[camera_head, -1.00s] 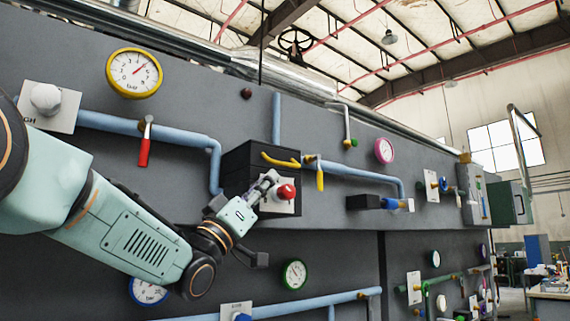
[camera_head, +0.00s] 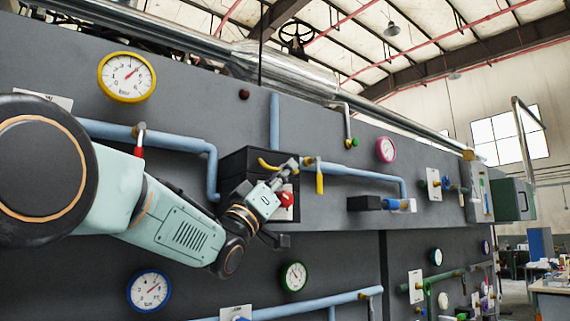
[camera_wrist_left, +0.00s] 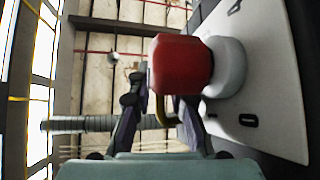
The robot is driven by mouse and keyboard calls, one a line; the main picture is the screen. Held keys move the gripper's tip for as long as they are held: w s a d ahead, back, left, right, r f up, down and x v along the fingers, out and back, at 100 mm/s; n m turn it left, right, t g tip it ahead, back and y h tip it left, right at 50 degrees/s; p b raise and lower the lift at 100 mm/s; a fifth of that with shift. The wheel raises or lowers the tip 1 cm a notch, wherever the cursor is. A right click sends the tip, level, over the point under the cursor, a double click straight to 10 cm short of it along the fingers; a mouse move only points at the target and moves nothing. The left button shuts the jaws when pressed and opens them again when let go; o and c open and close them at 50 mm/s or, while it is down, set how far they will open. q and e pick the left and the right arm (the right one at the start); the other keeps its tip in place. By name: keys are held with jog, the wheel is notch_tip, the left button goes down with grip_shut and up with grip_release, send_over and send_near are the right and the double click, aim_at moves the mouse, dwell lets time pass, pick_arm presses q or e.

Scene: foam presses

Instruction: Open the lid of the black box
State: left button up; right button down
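The black box (camera_head: 238,164) is mounted on the grey wall panel in the head view, with its lid down. A curved yellow handle (camera_head: 267,164) is on the lid's front. My left gripper (camera_head: 286,172) is just in front of the box, close to the handle's right end. The gripper and wrist hide part of the box's lower front. My right gripper is in neither view.
A red button (camera_head: 286,198) on a white plate is right beside the left gripper; it looks large in the wrist view (camera_wrist_left: 180,64). Blue pipes (camera_head: 350,172), a yellow-handled valve (camera_head: 319,182) and a yellow-rimmed gauge (camera_head: 126,77) are on the panel around it.

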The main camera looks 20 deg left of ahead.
pick_arm(q)
jog(key=shift+d+r, duration=0.15)
jog(key=shift+r, duration=0.15)
jog(key=shift+s+a, duration=0.1)
jog(key=shift+a, duration=0.15)
jog(key=shift+f, duration=0.1)
jog(key=shift+c, duration=1.2)
jog(key=shift+d, duration=0.15)
grip_shut()
jog(key=shift+w, duration=0.2)
